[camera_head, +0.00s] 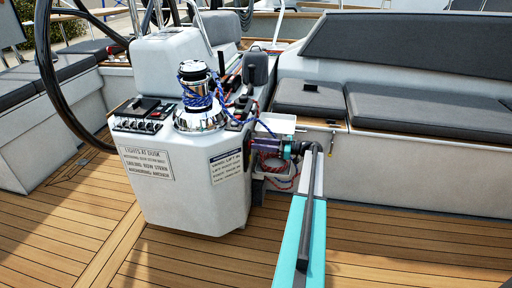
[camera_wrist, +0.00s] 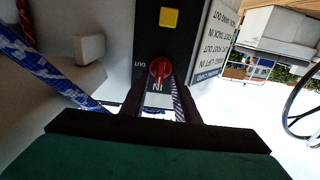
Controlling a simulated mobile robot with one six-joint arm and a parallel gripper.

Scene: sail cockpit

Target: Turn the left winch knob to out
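The red winch knob (camera_wrist: 159,68) sits on a dark panel (camera_wrist: 183,47) in the wrist view, with the label OUT to its upper left and IN below it. Its grip bar looks roughly upright in the picture, toward the IN label. My gripper (camera_wrist: 160,100) is open, its two dark fingers apart with a gap just below the knob; it does not hold the knob. In the head view my gripper (camera_head: 256,146) is at the right side of the white console (camera_head: 197,194); the knob cannot be made out there.
A yellow square button (camera_wrist: 169,17) is above the knob. A chrome winch (camera_head: 200,116) wrapped in blue rope stands on the console. Blue rope (camera_wrist: 45,68) passes left of my fingers in the wrist view. A white bin with rope and a bench (camera_head: 410,165) are close by.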

